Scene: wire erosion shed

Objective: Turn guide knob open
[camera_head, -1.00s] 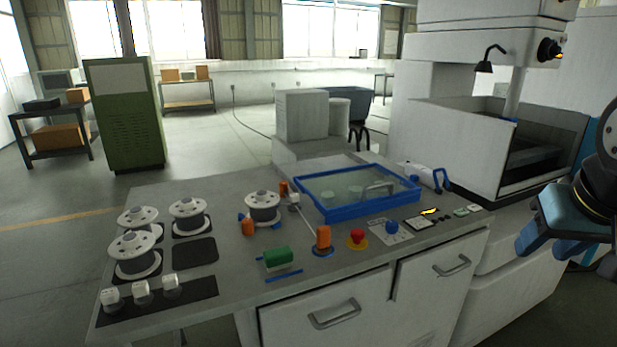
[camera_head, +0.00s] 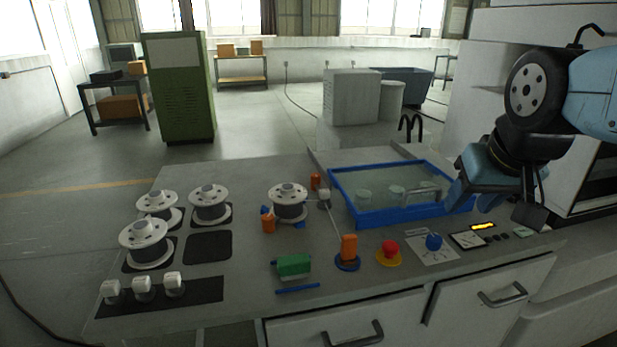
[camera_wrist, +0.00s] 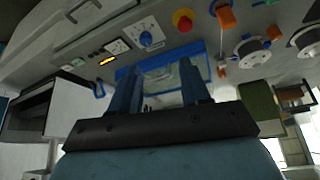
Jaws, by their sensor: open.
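A blue knob (camera_head: 433,242), which looks like the guide knob, stands on a white marked plate (camera_head: 427,256) near the bench's front edge. It also shows in the wrist view (camera_wrist: 146,38), upside down. The knob's exact turn angle is too small to read. My gripper (camera_head: 470,203) is open and empty. It hangs above the right end of the blue-framed glass lid, behind and to the right of the knob, apart from it. In the wrist view my two blue fingers (camera_wrist: 157,68) stand wide apart, with nothing between them.
A red button (camera_head: 390,247) on a yellow base and an orange handle (camera_head: 348,246) stand left of the knob. A lit display panel (camera_head: 469,240) lies to its right. The blue-framed lid (camera_head: 372,217) is behind. Spools (camera_head: 147,240) and white blocks fill the left side.

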